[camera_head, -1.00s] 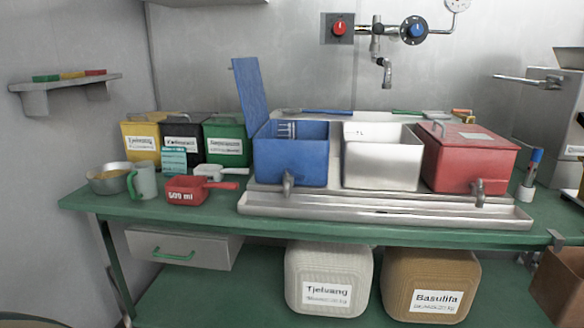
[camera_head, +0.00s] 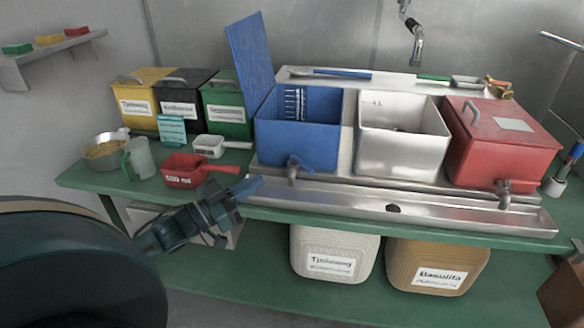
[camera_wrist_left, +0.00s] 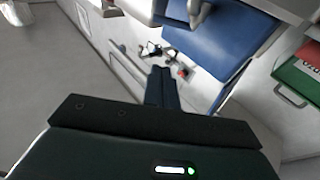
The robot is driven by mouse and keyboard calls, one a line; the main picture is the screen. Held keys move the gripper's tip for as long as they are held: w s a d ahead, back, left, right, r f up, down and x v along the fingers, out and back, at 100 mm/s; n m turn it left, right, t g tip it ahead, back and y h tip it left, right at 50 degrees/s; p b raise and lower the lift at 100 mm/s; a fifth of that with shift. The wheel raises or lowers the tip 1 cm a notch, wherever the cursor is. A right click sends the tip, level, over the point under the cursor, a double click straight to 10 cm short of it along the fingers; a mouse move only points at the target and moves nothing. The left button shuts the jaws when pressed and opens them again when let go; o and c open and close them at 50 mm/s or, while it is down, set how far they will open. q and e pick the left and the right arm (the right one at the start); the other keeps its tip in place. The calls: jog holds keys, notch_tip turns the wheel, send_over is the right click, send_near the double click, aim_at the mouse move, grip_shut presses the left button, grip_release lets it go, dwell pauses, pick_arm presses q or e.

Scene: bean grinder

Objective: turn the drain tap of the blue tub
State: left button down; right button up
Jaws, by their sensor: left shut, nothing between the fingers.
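The blue tub (camera_head: 298,142) stands open on the steel stand, its blue lid (camera_head: 250,60) raised upright at its left. Its drain tap (camera_head: 292,174) sticks out low at the front, with a small blue handle on top. My left gripper (camera_head: 256,185) is shut and empty, its tips a little left of the tap and in front of the tub, apparently not touching it. In the left wrist view, the closed fingers (camera_wrist_left: 162,86) point up the picture. The blue tub (camera_wrist_left: 222,40) is above and right of them, with a grey tap (camera_wrist_left: 198,12) at the top edge. My right gripper is not in view.
A white tub (camera_head: 400,145) and a lidded red tub (camera_head: 495,145) stand to the right. The steel drip tray (camera_head: 395,207) runs below the taps. A red scoop (camera_head: 190,172), a jug (camera_head: 140,160) and a bowl (camera_head: 103,150) sit on the green bench at left.

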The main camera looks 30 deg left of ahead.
aim_at(293, 171)
pick_arm(q)
jog(key=w+d, duration=0.1)
jog(key=w, duration=0.2)
jog(key=w+d, duration=0.1)
jog(key=w, duration=0.2)
jog(key=w+d+f, duration=0.1)
jog(key=w, duration=0.2)
jog(key=shift+w+d+b, duration=0.3)
jog(key=shift+w, duration=0.05)
jog(key=shift+d+r+n+y+p, duration=0.1)
jog(key=shift+d+n+y+p, duration=0.05)
jog(key=shift+n+y+p, duration=0.3)
